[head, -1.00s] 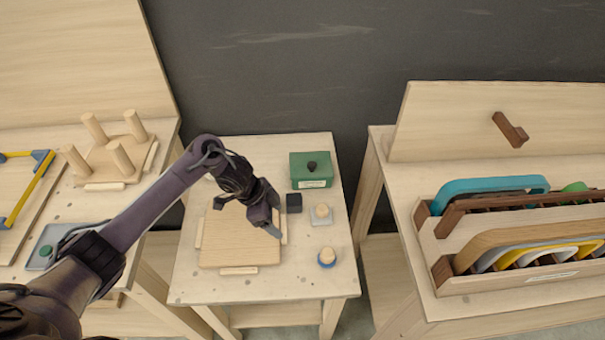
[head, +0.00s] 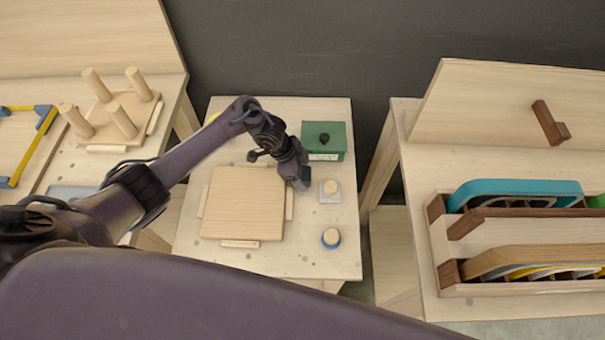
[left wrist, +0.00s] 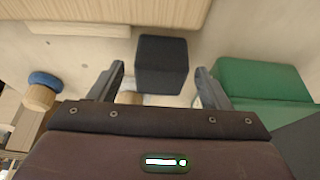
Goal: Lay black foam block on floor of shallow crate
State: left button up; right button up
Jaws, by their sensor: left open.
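The black foam block (left wrist: 162,65) shows in the left wrist view as a dark cube standing on the small table. It lies between and just beyond the two fingers of my left gripper (left wrist: 159,78). The fingers are open, with a gap on each side of the block. In the head view my left gripper (head: 300,184) is over the right part of the small table and hides the block. I cannot pick out a shallow crate for certain. My right gripper is not in view.
A green lidded box (head: 326,144) stands close behind the gripper. A square wooden board (head: 243,205) lies to its left. A knob on a pale square base (head: 330,190) and a blue-ringed knob (head: 331,237) stand to the right. A slotted rack (head: 500,245) fills the right bench.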

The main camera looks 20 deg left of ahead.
pick_arm(q)
jog(key=shift+d+f, duration=0.15)
jog(key=shift+f, duration=0.2)
jog(key=shift+c, duration=0.3)
jog(key=c, duration=1)
